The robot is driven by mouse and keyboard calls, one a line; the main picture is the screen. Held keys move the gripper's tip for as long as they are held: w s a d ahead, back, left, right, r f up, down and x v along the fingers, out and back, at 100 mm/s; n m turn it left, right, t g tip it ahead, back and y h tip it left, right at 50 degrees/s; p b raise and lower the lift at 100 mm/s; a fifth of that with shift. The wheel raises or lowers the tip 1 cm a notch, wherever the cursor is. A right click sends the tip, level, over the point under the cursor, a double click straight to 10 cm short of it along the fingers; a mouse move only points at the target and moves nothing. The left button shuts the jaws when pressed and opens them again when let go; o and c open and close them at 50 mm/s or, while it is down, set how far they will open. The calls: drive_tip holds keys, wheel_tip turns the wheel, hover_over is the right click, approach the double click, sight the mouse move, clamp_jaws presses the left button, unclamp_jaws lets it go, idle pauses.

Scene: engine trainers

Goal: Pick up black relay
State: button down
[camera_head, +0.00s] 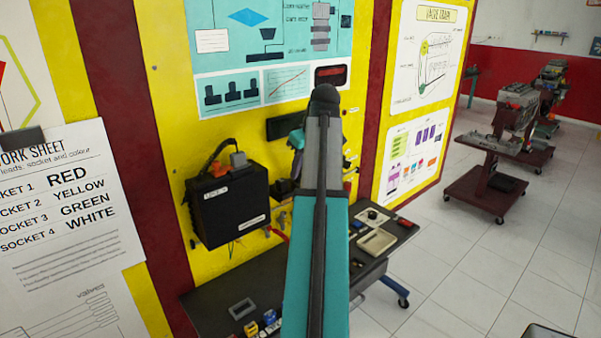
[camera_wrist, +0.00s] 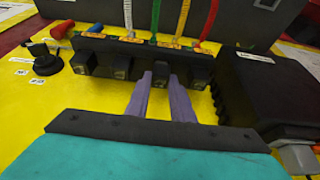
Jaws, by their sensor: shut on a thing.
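Several small black relays sit side by side along a dark strip on the yellow board in the wrist view. My gripper (camera_wrist: 161,84) has its two purple fingers around one black relay (camera_wrist: 160,77), which still sits in line with the others. Its neighbours are a relay on the left (camera_wrist: 120,68) and one on the right (camera_wrist: 200,73). The fingers are shut on it and cover its sides. In the head view my own arm hides the relays and most of the gripper.
A large black box (camera_head: 230,208) hangs on the yellow board; the wrist view shows a black box (camera_wrist: 262,90) close right of the relays. Coloured wires (camera_wrist: 183,20) rise behind the strip. A black knob (camera_wrist: 45,60) is at left. A dark bench (camera_head: 205,305) stands below.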

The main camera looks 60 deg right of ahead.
drive_tip(key=shift+r+b, duration=0.6)
drive_tip(key=shift+r, duration=0.7)
drive_tip(key=shift+s+a+r, duration=0.1)
drive_tip(key=shift+s+r, duration=0.05)
drive_tip(key=shift+s, duration=0.05)
drive_tip(key=s+a+b, duration=0.2)
drive_tip(key=s+a, duration=0.2)
drive_tip(key=s, duration=0.2)
drive_tip(key=s+a+r+b, duration=0.1)
drive_tip(key=s+a+b, duration=0.1)
drive_tip(key=s, duration=0.5)
drive_tip(key=shift+s+a+r, duration=0.25)
drive_tip(key=shift+s+a, duration=0.05)
drive_tip(key=shift+a, duration=0.6)
